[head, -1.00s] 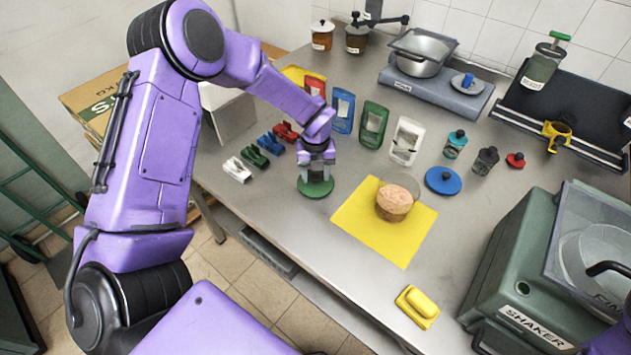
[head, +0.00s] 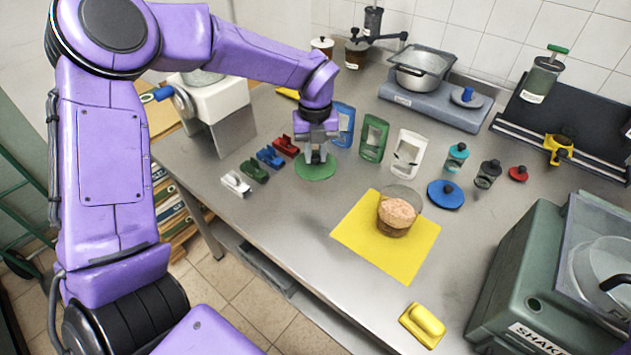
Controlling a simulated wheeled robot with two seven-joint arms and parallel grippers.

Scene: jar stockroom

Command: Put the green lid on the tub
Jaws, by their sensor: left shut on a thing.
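The green lid (head: 316,169) is a flat round disc on the metal bench, left of the tub in the head view. My left gripper (head: 315,157) points down over it and is shut on its middle, where the jaws hide the knob. I cannot tell for sure whether the lid is clear of the bench. The tub (head: 399,213) is clear-walled with pinkish-brown contents and an open top. It stands upright on a yellow mat (head: 372,255), right of and nearer than the lid. My right gripper is out of view.
Several coloured clips (head: 255,170) lie left of the lid. Upright coloured frames (head: 374,138) stand behind it. A blue lid (head: 446,194) lies right of the tub, with small jars (head: 487,174) behind. A yellow block (head: 422,325) lies at the front edge. A green shaker machine (head: 530,275) fills the right.

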